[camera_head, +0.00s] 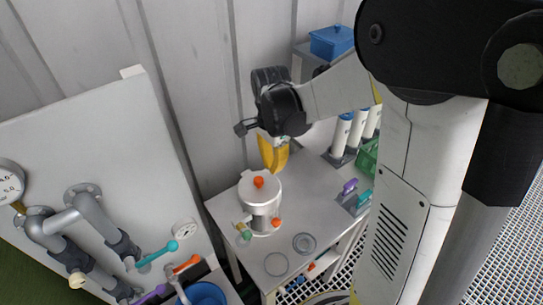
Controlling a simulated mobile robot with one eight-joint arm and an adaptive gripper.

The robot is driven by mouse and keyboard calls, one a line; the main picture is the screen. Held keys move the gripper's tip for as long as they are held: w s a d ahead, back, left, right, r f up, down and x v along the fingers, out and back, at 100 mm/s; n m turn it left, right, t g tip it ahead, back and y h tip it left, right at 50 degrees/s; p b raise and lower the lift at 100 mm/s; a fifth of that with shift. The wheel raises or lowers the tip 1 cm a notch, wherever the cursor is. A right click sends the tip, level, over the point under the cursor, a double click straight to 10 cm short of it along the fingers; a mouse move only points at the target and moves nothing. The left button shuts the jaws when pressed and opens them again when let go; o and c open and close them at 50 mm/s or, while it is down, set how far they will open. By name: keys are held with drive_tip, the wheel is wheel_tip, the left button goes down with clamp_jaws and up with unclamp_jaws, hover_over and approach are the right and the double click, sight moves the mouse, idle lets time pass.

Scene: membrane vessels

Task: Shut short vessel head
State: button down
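The short vessel (261,222) is a pale metal cylinder standing upright on the grey table. Its round head (266,194) lies over the top, with an orange knob (258,182) on it. I cannot tell whether the head sits flush or stands slightly raised. My gripper (243,128) is dark, at the end of my arm, above and behind the vessel in the picture. It appears apart from the head. Its fingers are small and seen side-on, so their opening is unclear.
A yellow container (273,153) stands behind the vessel, close below my wrist. White cylinders (341,134) stand at the back right. Purple and teal handles (350,187) sit at the table's right. Pipes (88,220) with valves fill the left.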

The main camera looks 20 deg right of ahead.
sight(274, 188)
wheel_tip(274, 188, down, 7)
drive_tip(key=shift+s+f+b, duration=0.1)
drive_tip(key=shift+f+b, duration=0.1)
drive_tip(key=shift+b, duration=0.45)
drive_tip(key=shift+s+f+t+b, duration=0.2)
drive_tip(key=shift+f+t+b, duration=0.1)
drive_tip(key=shift+f+b, duration=0.55)
drive_tip(key=shift+r, duration=0.15)
wheel_tip(274, 188, up, 14)
drive_tip(key=p, duration=0.5)
